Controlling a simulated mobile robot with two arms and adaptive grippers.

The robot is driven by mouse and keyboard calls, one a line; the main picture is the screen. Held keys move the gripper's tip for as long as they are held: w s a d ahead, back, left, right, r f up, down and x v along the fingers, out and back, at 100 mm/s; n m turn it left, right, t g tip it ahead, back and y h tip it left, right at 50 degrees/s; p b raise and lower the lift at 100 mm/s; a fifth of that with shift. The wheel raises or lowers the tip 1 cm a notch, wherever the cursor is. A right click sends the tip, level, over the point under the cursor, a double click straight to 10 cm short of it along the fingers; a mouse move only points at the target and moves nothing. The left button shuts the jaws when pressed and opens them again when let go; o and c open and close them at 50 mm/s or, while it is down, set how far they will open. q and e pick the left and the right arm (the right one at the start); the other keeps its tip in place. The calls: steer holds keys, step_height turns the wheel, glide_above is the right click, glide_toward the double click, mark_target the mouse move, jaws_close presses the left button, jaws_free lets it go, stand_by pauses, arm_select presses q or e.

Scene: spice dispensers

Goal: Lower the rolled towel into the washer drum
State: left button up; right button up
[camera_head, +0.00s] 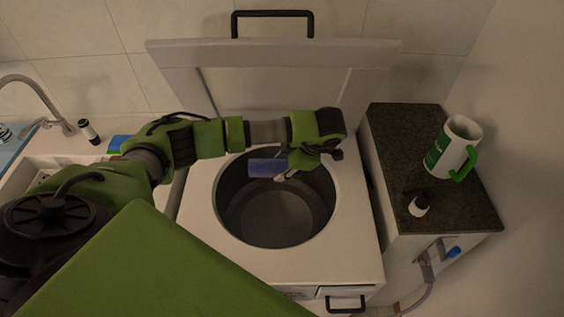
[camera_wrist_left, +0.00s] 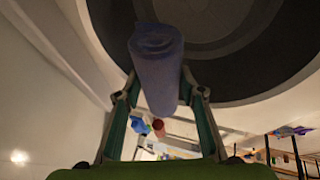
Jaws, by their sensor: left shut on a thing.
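The rolled towel (camera_head: 266,167) is a blue-purple cylinder, lying about level over the opening of the washer drum (camera_head: 275,212). My left gripper (camera_head: 288,166) is shut on it, above the back part of the dark round opening. In the left wrist view the towel (camera_wrist_left: 157,68) lies between the two fingers of my left gripper (camera_wrist_left: 160,98), its rolled end towards the dark drum (camera_wrist_left: 225,50). The drum looks empty inside. My right gripper is in neither view.
The washer's lid (camera_head: 270,55) stands open behind the drum. On the right, a dark-topped cabinet (camera_head: 390,150) holds a white and green mug (camera_head: 452,150) and a small dark bottle with a white part (camera_head: 419,205). A sink with a tap (camera_head: 40,85) is at the left.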

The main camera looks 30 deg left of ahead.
arm_select(q)
step_height(320, 180, down, 24)
steer(key=b, duration=1.7)
steer(key=shift+r, duration=0.15)
steer(key=o, duration=1.4)
steer(key=shift+c, duration=0.2)
step_height(320, 180, up, 10)
